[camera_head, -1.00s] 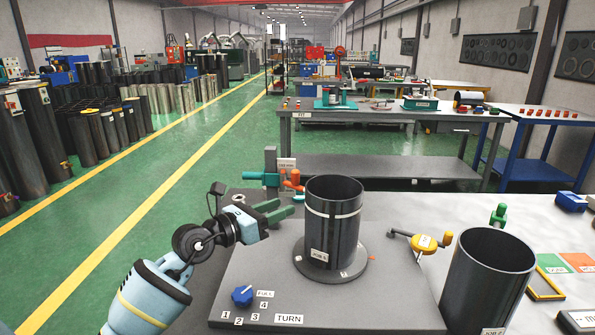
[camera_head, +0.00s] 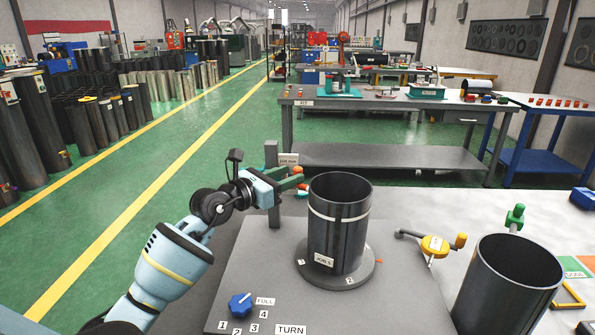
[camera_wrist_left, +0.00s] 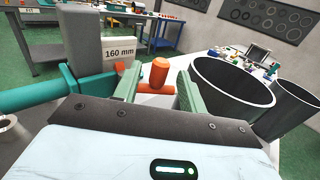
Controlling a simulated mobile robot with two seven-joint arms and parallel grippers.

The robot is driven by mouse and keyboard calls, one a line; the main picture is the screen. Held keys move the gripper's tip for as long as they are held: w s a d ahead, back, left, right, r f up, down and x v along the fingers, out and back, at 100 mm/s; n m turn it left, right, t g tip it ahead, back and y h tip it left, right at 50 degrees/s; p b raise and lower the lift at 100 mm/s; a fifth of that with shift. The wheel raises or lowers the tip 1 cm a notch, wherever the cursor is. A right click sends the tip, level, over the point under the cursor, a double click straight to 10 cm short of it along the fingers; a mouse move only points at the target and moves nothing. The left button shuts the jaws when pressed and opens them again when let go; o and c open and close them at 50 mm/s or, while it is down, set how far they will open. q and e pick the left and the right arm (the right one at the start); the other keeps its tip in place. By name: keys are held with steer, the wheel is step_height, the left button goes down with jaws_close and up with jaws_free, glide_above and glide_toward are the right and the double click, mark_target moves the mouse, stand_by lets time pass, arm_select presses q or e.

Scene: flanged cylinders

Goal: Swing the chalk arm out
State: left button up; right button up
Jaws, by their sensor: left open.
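The chalk arm's grey post (camera_head: 272,155) stands at the back edge of the grey plate, with a 160 mm label (camera_wrist_left: 121,53) beside it. A teal bar (camera_wrist_left: 35,93) shows at left in the wrist view. The orange upright knob (camera_wrist_left: 159,73) and short orange rod (camera_wrist_left: 156,88) lie between the two green fingers of my left gripper (camera_wrist_left: 158,90). The fingers are open, with gaps beside the knob. In the head view my left gripper (camera_head: 291,179) is left of the dark cylinder (camera_head: 338,232) and hides most of the chalk arm. My right gripper is not in view.
The dark cylinder stands upright on a round flange (camera_head: 352,273) on the grey plate (camera_head: 250,270). A blue knob (camera_head: 240,304) is at the front.

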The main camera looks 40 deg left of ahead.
mark_target(298, 171)
arm_select(q)
steer(key=shift+x, duration=1.95)
jaws_close()
